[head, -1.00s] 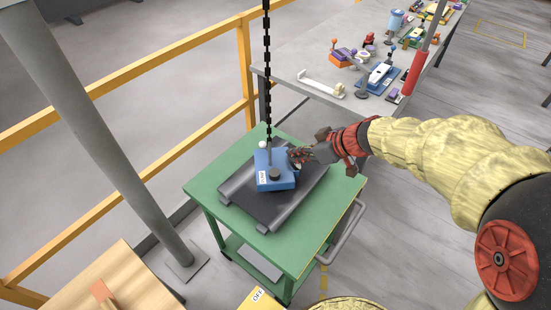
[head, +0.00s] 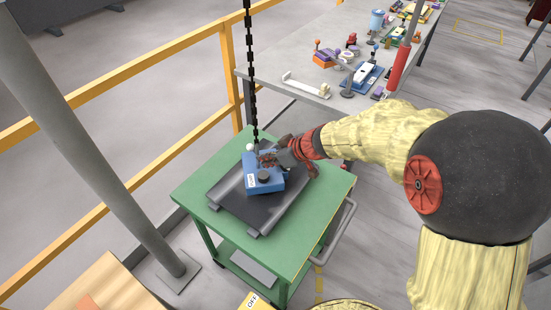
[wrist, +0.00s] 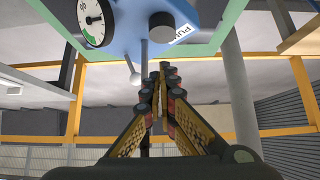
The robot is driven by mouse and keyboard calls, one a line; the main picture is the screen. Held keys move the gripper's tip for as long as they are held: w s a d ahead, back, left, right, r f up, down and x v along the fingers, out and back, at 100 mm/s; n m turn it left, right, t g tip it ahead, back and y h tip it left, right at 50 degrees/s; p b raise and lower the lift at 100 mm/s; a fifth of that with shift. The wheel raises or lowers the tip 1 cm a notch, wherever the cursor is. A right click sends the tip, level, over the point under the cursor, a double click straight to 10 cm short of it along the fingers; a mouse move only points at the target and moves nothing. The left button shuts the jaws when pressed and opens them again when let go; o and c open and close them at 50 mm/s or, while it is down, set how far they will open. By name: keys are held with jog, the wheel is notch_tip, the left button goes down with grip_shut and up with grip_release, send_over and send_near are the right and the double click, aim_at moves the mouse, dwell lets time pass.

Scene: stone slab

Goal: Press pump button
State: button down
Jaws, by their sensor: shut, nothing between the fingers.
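The pump is a blue box (head: 277,186) with a dark round button (head: 264,177) on top. In the wrist view the blue box (wrist: 128,18) shows at the top, with its dark button (wrist: 162,27), a "PU..." label and a white dial gauge (wrist: 96,22). My gripper (head: 266,160) is shut and empty, over the back part of the box, just behind the button in the head view. In the wrist view my gripper (wrist: 161,68) points toward the box, its tips below the button. I cannot tell whether they touch the box.
The pump sits on a dark tray (head: 227,190) on a green cart (head: 290,235). A black chain (head: 251,70) hangs close to my fingers. A yellow railing (head: 150,78) and grey post (head: 110,150) stand left. A grey bench (head: 280,70) with several items stands behind.

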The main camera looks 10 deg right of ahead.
aim_at(266, 175)
jog(key=shift+f+b, duration=0.5)
jog(key=shift+f, duration=1.55)
